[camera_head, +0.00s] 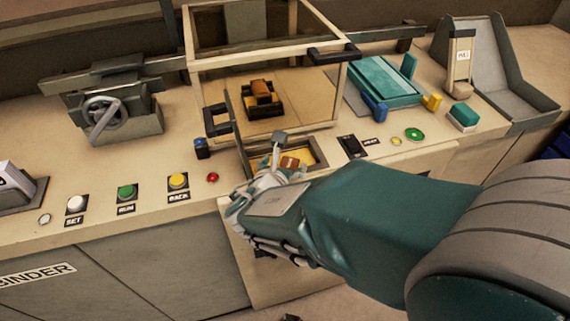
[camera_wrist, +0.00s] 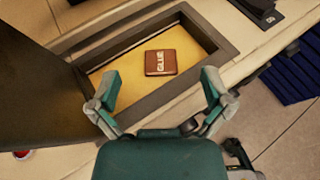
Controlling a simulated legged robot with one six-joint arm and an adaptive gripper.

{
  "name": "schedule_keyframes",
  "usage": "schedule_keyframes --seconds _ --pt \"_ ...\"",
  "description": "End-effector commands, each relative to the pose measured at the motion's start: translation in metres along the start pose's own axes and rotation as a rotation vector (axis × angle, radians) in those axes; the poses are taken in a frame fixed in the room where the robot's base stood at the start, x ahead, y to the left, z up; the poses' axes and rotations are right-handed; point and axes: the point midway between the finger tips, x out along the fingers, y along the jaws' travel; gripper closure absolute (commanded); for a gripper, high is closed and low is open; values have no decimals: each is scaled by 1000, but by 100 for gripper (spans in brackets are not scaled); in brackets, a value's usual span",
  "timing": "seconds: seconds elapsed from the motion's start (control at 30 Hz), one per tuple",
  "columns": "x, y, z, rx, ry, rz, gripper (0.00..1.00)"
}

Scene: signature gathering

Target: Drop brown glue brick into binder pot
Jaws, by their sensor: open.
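The brown glue brick (camera_wrist: 161,62), marked GLUE, lies flat on the yellow floor of a dark-rimmed recessed tray (camera_wrist: 97,50) in the wrist view. In the head view the brick (camera_head: 289,162) shows partly behind my gripper (camera_head: 274,168). My gripper (camera_wrist: 161,84) is open, its two teal fingers apart at the near side of the tray, with the brick beyond and between their tips. Nothing is held. I cannot clearly make out a binder pot; a BINDER label (camera_head: 36,274) is on the counter front at the lower left.
A framed case (camera_head: 190,85) with a black and brown fixture (camera_head: 262,98) stands behind the tray. Buttons, including a green one (camera_head: 127,192), line the counter to the left. A teal press-like unit (camera_head: 385,82) and a grey chute (camera_head: 500,75) stand right.

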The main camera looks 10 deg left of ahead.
Motion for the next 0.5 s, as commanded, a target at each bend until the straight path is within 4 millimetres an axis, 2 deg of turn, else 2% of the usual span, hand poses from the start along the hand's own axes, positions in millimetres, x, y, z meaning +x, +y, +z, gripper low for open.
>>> schedule_keyframes --seconds 0.1,0.3,0.5 --pt "-28 1 0 1 -2 6 0" --pt "-66 1 0 1 -2 6 0" --pt "-83 1 0 -1 -1 1 0"
